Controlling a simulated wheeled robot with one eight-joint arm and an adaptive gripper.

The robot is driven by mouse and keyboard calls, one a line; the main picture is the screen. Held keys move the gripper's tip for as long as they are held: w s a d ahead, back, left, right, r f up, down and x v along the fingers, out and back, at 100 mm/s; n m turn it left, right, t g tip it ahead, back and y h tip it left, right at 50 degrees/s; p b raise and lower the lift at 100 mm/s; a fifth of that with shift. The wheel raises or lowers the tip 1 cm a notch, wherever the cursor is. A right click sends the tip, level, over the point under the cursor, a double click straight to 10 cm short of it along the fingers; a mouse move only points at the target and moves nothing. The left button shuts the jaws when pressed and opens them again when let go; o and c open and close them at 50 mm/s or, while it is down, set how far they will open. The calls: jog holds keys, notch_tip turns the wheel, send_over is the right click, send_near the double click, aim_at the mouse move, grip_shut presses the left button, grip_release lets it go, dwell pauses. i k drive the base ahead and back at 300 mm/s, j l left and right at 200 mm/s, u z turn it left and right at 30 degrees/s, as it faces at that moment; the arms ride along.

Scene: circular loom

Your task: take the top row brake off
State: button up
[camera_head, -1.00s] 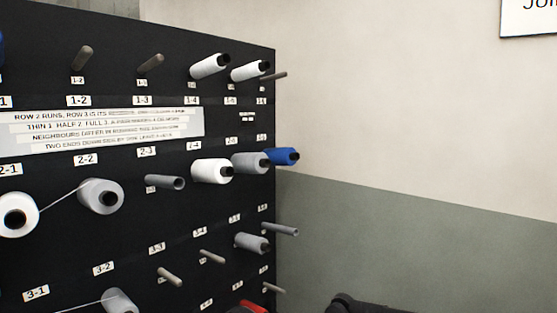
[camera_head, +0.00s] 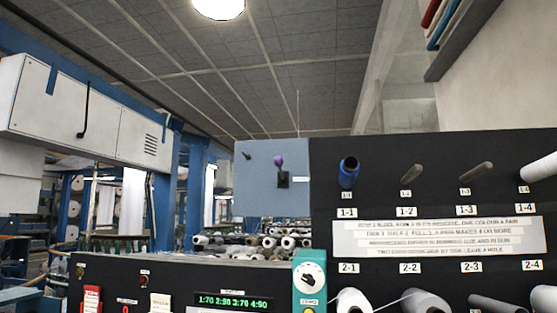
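I cannot tell for sure which part is the top row brake. A lever with a purple knob (camera_head: 279,162) stands on a small black plate on a blue-grey panel (camera_head: 258,203), left of the black creel board (camera_head: 325,215). The top row of the board has a blue spool (camera_head: 348,172) at 1-1, bare pegs at 1-2 (camera_head: 412,172) and 1-3 (camera_head: 477,178), and a white spool (camera_head: 538,168) at 1-4. My gripper is not in view.
A dark control panel (camera_head: 120,275) at the bottom has a red switch (camera_head: 91,300), a white switch (camera_head: 160,303) and a green display (camera_head: 233,302) reading 1:70 2:98 3:70 4:90. A teal dial box (camera_head: 309,285) stands beside it. Many spools (camera_head: 240,240) lie behind.

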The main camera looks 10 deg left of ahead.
aim_at(277, 160)
jog(key=i+l+u, duration=0.2)
jog(key=i+u, duration=0.15)
jog(key=i+l+u, duration=0.7)
jog(key=k, duration=0.1)
